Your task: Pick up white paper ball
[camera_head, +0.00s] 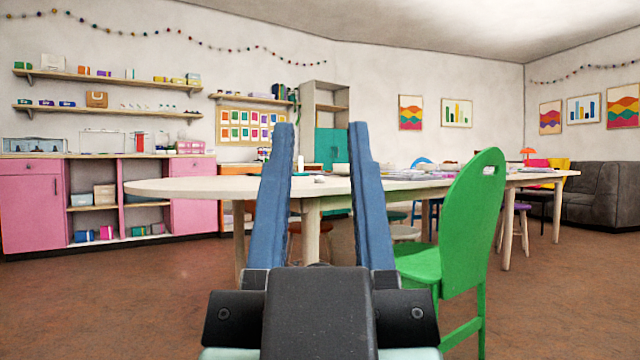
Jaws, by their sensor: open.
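My gripper (320,127) points forward in the middle of the view. Its two blue fingers are apart, with nothing held between them. A long pale wooden table (195,188) stands beyond the fingers. A small white thing (320,179) lies on the tabletop, seen between the fingers. It is too small to tell whether it is the white paper ball. Other small items lie along the table, and my fingers hide parts of it.
A green chair (465,215) stands close on the right, against the table's near side. Pink cabinets (30,205) line the back left wall. A dark sofa (600,190) is at the far right. The brown floor (130,300) is clear on the left.

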